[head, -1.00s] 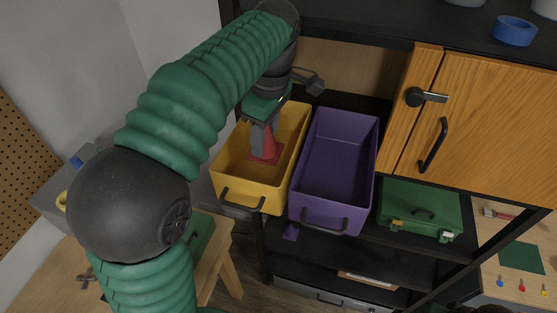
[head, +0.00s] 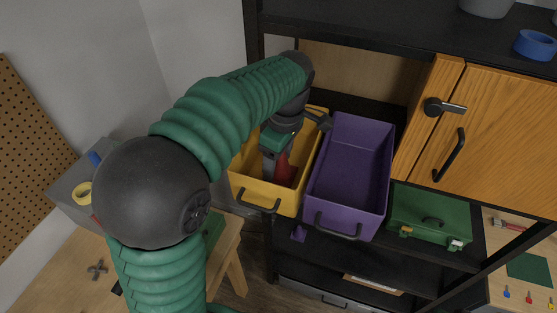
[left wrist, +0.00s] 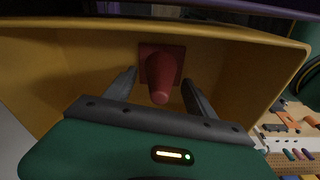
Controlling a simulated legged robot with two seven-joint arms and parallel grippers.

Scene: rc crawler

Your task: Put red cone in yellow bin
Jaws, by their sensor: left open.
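The red cone (head: 284,168) is inside the yellow bin (head: 245,186), partly hidden by my left gripper. In the left wrist view the cone (left wrist: 160,78) points its tip toward the camera, with its square base beyond. I cannot tell whether the base rests on the bin's floor or a wall. My left gripper (head: 269,172) reaches down into the bin beside the cone. Its fingers (left wrist: 158,88) are open, one to each side of the cone, with gaps showing. The yellow bin (left wrist: 225,75) surrounds them in the wrist view. My right gripper is not in view.
A purple bin (head: 347,212) stands right beside the yellow bin on the black shelf. A green toolbox (head: 430,216) is farther right. A wooden cabinet door (head: 500,135) with black handles is above it. The upper shelf edge (head: 370,38) runs behind my arm.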

